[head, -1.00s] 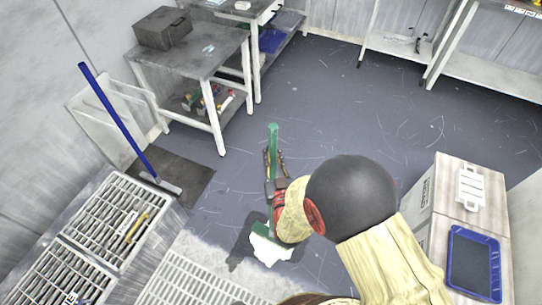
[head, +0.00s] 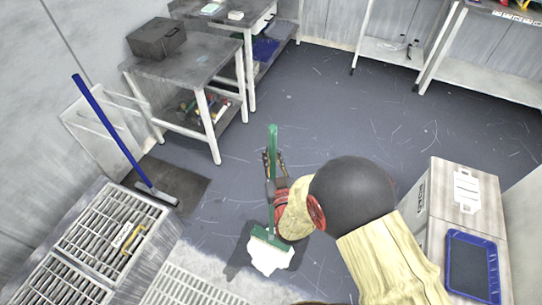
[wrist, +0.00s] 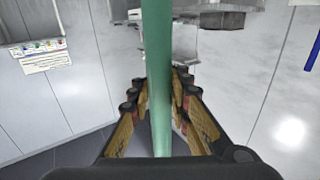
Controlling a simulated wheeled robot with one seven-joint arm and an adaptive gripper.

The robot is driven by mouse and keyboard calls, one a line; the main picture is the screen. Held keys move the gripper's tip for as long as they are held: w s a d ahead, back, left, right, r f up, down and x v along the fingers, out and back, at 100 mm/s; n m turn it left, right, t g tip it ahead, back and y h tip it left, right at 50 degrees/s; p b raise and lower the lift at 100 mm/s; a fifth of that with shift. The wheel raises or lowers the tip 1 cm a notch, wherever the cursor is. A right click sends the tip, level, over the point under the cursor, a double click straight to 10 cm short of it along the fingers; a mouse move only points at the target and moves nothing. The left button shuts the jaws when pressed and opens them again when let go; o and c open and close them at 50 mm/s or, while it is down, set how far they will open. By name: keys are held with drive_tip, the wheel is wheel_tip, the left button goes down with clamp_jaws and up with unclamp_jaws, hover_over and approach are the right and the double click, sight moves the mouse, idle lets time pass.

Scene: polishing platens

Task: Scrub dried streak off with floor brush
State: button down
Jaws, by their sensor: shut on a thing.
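A floor brush has a long green handle (head: 272,150), a green head (head: 268,239) and pale bristles (head: 269,259). My gripper (head: 275,168) is shut on the handle, with the head hanging below it, low over the floor near the pale floor area. I cannot tell whether the bristles touch the floor. In the wrist view, the handle (wrist: 159,60) runs upright between the two fingers of my gripper (wrist: 160,95). I cannot make out a distinct dried streak; the brush and my arm cover part of the floor.
Metal grates (head: 190,286) and a grated bench (head: 105,235) lie at lower left. A blue-handled tool (head: 108,128) leans by a dark mat (head: 185,183). A grey table (head: 190,65) stands behind. A box with a blue tray (head: 472,265) stands right. The mid floor is open.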

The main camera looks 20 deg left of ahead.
drive_tip(key=shift+w+r, duration=0.1)
drive_tip(key=shift+w+d+r, duration=0.1)
drive_tip(key=shift+w+r, duration=0.05)
drive_tip(key=shift+w, duration=1.65)
drive_tip(key=shift+w+d, duration=0.15)
drive_tip(key=shift+w, duration=1.6)
drive_tip(key=shift+w+d, duration=0.1)
drive_tip(key=shift+w, duration=1.25)
drive_tip(key=shift+w, duration=0.4)
